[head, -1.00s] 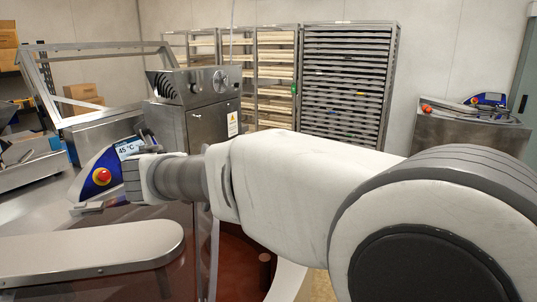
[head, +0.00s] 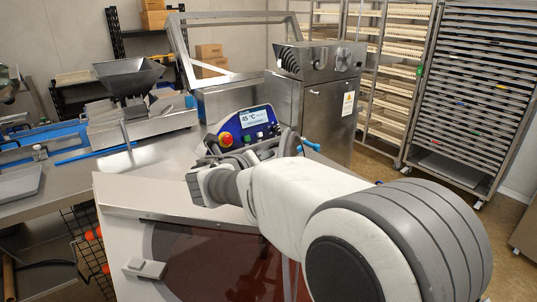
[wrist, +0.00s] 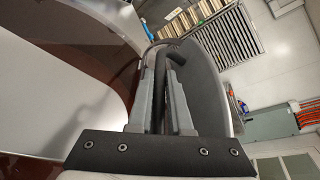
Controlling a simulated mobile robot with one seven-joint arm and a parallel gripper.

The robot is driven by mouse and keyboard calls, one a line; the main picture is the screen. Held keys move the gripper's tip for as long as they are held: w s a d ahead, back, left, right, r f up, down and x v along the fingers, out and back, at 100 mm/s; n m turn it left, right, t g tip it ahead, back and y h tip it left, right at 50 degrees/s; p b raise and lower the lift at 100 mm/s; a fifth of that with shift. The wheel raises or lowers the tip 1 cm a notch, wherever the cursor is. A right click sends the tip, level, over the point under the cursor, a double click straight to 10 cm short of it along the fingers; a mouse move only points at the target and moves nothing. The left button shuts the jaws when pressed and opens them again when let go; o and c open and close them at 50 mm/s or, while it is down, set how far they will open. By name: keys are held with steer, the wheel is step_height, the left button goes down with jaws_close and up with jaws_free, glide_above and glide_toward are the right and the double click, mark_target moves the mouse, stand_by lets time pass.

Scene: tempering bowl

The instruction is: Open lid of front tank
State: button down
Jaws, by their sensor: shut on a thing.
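In the wrist view, the two grey fingers of my gripper (wrist: 163,112) are closed on a slim dark bar, which looks like a handle (wrist: 174,52). The handle's curved black end sticks out beyond the fingertips. In the head view, my white and grey arm crosses the tank and its wrist hides the fingers and the handle. The front tank (head: 120,220) has a pale metal edge. A see-through brownish panel (head: 215,268), which looks like its lid, shows below my arm. I cannot tell how far the lid is raised.
A blue control panel (head: 252,121) reading 45 °C, with a red button, stands just behind my wrist. A steel cabinet (head: 327,115) is behind it. A dark hopper (head: 128,78) stands on the left. A tray rack (head: 470,90) is on the right, with open floor before it.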

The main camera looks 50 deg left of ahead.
steer(key=shift+f, duration=0.15)
steer(key=c, duration=0.8)
jaws_free()
steer(key=shift+w, duration=0.1)
steer(key=shift+c, duration=0.2)
steer(key=b+v, duration=0.2)
steer(key=v, duration=1.5)
steer(key=shift+s, duration=0.25)
steer(key=shift+d, duration=0.1)
